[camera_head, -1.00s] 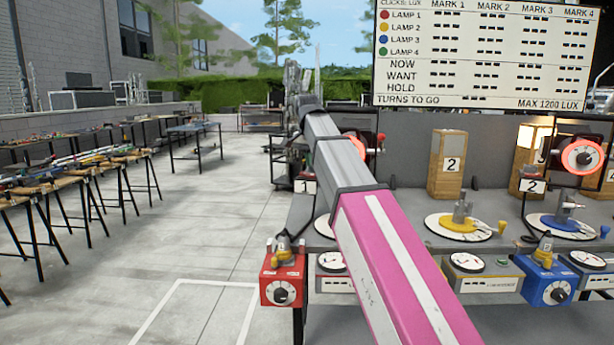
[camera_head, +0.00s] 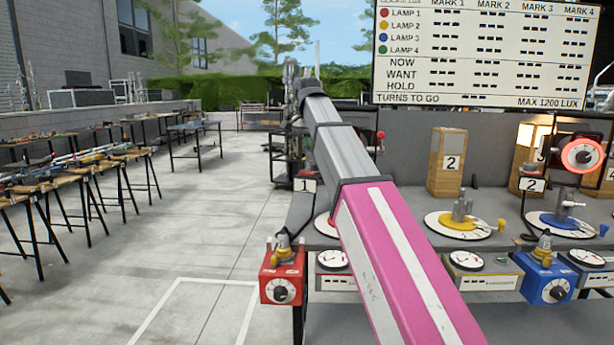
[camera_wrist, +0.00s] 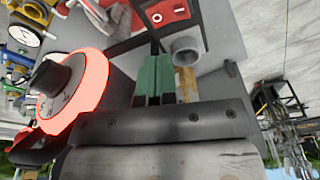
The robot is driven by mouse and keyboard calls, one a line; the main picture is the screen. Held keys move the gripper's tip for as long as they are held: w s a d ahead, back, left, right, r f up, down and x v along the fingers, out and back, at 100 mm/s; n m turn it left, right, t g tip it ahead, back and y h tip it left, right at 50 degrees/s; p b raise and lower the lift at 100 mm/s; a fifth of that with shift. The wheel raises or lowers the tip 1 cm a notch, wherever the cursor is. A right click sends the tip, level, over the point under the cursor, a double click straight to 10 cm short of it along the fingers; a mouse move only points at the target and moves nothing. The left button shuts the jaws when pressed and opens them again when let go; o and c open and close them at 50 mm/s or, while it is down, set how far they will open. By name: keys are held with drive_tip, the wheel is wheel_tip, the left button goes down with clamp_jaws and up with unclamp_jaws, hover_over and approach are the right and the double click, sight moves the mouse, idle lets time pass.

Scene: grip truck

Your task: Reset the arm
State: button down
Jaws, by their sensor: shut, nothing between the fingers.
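My arm, pink and grey, reaches from the bottom centre of the head view up and away to the left. Its far end is small there, and the fingers cannot be made out. In the wrist view my gripper (camera_wrist: 153,78) is shut and empty, with its green fingers together above a dark bar. A glowing coral-red disc (camera_wrist: 88,98) with a dark knob is left of the fingers. A grey cylinder (camera_wrist: 187,50) is just right of the fingertips; I cannot tell whether they touch.
A grey bench (camera_head: 400,318) on the right holds a red dial box (camera_head: 282,278), a blue dial box (camera_head: 547,282), a yellow turntable (camera_head: 458,224) and wooden blocks. A scoreboard (camera_head: 480,55) stands above. Tool-laden trestles (camera_head: 75,170) line the left. The floor between is clear.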

sight(311, 173)
drive_tip(key=shift+f, duration=0.1)
drive_tip(key=shift+f, duration=3.4)
wheel_tip(311, 173, up, 9)
drive_tip(key=shift+f, duration=0.2)
